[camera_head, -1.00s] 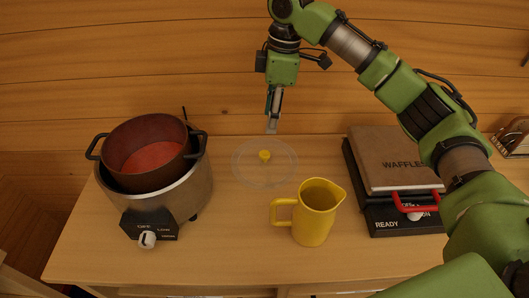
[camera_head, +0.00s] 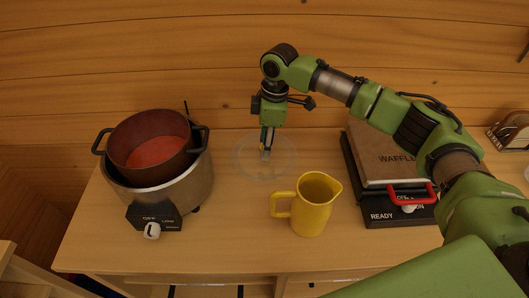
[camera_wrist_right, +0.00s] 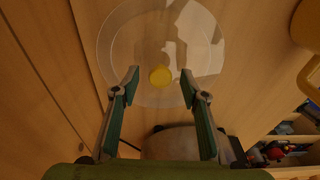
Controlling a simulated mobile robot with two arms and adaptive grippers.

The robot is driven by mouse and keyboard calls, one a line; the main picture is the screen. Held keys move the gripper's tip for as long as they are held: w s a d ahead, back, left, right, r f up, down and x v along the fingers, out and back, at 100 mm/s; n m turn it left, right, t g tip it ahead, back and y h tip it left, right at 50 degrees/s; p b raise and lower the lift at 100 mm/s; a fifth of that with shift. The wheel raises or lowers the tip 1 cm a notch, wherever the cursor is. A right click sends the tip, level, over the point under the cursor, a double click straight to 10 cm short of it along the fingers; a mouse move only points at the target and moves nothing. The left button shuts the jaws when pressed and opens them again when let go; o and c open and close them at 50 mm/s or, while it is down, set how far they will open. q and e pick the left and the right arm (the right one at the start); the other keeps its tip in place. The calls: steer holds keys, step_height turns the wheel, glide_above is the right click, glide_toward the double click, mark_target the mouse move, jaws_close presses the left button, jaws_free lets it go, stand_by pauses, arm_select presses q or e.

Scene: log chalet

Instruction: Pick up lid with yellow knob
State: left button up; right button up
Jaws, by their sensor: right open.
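The lid (camera_head: 283,164) is a clear, round disc lying flat on the wooden counter between the cooker and the yellow pitcher. Its yellow knob (camera_wrist_right: 160,76) shows in the right wrist view, a little beyond and between the open fingers. My right gripper (camera_head: 266,150) points straight down over the middle of the lid and mostly hides the knob in the head view. In the right wrist view the right gripper (camera_wrist_right: 159,80) is open and empty, with one finger on each side of the knob. My left gripper is not in view.
A yellow pitcher (camera_head: 313,208) stands just in front of the lid. A cooker (camera_head: 185,190) with a dark red pot (camera_head: 133,133) in it is at the left. A waffle maker (camera_head: 378,160) with a red handle is at the right. The wooden wall is close behind.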

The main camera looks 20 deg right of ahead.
steer(key=shift+r, duration=0.1)
jaws_close()
